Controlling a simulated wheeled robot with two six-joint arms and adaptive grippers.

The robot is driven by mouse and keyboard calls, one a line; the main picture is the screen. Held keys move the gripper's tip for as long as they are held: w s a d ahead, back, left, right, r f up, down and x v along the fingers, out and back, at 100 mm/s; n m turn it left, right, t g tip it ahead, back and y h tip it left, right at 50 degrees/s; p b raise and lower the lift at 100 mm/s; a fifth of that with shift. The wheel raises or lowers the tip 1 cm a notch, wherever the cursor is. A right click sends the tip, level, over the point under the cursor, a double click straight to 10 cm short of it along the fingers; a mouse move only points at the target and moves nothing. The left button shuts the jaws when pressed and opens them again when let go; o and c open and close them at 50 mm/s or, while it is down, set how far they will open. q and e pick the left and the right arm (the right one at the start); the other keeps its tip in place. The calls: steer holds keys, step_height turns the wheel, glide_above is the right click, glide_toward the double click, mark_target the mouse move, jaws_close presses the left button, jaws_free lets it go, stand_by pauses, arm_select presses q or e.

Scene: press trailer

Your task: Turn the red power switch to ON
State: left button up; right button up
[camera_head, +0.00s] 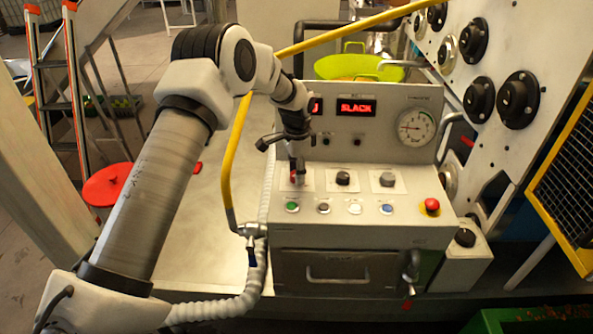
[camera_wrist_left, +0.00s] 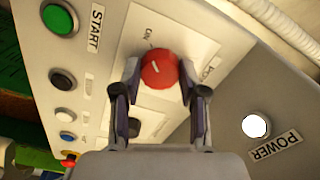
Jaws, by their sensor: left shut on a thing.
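The red power switch (camera_wrist_left: 160,69) is a round red knob with a white mark, on a pale plate with ON lettering on the panel. In the left wrist view my left gripper (camera_wrist_left: 160,82) has one finger on each side of the knob and is shut on it. In the head view my left gripper (camera_head: 297,172) reaches down to the panel's left knob position and covers most of the red knob. A white round lamp (camera_wrist_left: 256,126) beside the POWER label shows in the left wrist view. My right gripper is not in view.
Below are a green START button (camera_head: 292,207), other buttons and a red emergency stop (camera_head: 432,205). A red display reads SLACK (camera_head: 356,107). A yellow pipe (camera_head: 236,150) rises at the left.

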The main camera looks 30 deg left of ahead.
arm_select(q)
steer(key=o, duration=1.2)
steer(key=shift+s+d+f, duration=0.1)
steer(key=shift+f, duration=0.1)
steer(key=shift+c, duration=0.2)
steer(key=shift+w, duration=0.2)
step_height(320, 180, up, 12)
